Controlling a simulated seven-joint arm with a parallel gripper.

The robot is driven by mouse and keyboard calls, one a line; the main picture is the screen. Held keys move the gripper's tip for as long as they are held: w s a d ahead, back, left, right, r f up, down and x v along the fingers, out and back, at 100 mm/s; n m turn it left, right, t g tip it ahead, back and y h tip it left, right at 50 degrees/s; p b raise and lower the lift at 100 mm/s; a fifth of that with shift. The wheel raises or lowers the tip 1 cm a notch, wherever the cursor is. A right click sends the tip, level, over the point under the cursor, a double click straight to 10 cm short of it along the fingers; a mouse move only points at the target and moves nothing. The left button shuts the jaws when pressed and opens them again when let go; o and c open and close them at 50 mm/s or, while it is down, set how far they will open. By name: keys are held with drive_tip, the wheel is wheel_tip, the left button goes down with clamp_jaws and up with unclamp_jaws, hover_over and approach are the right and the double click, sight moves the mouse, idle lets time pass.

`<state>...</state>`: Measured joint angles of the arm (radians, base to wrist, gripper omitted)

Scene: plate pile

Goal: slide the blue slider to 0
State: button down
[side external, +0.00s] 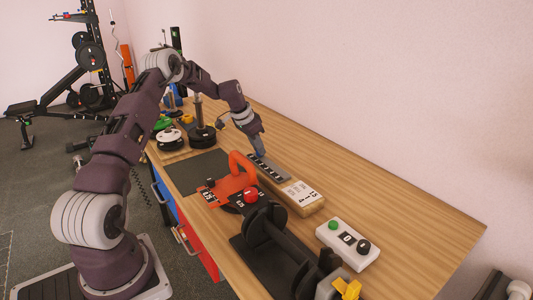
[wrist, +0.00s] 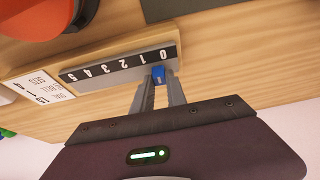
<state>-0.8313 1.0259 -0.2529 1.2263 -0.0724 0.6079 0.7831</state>
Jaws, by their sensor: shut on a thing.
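The blue slider (wrist: 158,74) is a small block on the lower edge of a grey scale box (wrist: 172,50) in the wrist view. The box has a black strip (wrist: 112,67) numbered 0 to 5, with 0 at the right end. The slider sits near the 0 end, close to the 0 mark; I cannot tell whether it is exactly on it. My gripper (wrist: 160,88) is shut on the slider, one finger on each side. In the side view my gripper (side external: 259,151) reaches down to the far end of the scale box (side external: 269,169), and its fingers hide the slider.
An orange handle (side external: 242,168) and a red knob (side external: 250,195) stand close to the scale. A white label block (side external: 302,194) adjoins it. A button box (side external: 347,241) lies at the front right. Black weights (side external: 203,136) stand behind.

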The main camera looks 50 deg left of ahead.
drive_tip(key=shift+a, duration=0.9)
drive_tip(key=c, duration=1.3)
unclamp_jaws()
drive_tip(key=v, duration=0.7)
drive_tip(key=shift+s, duration=0.1)
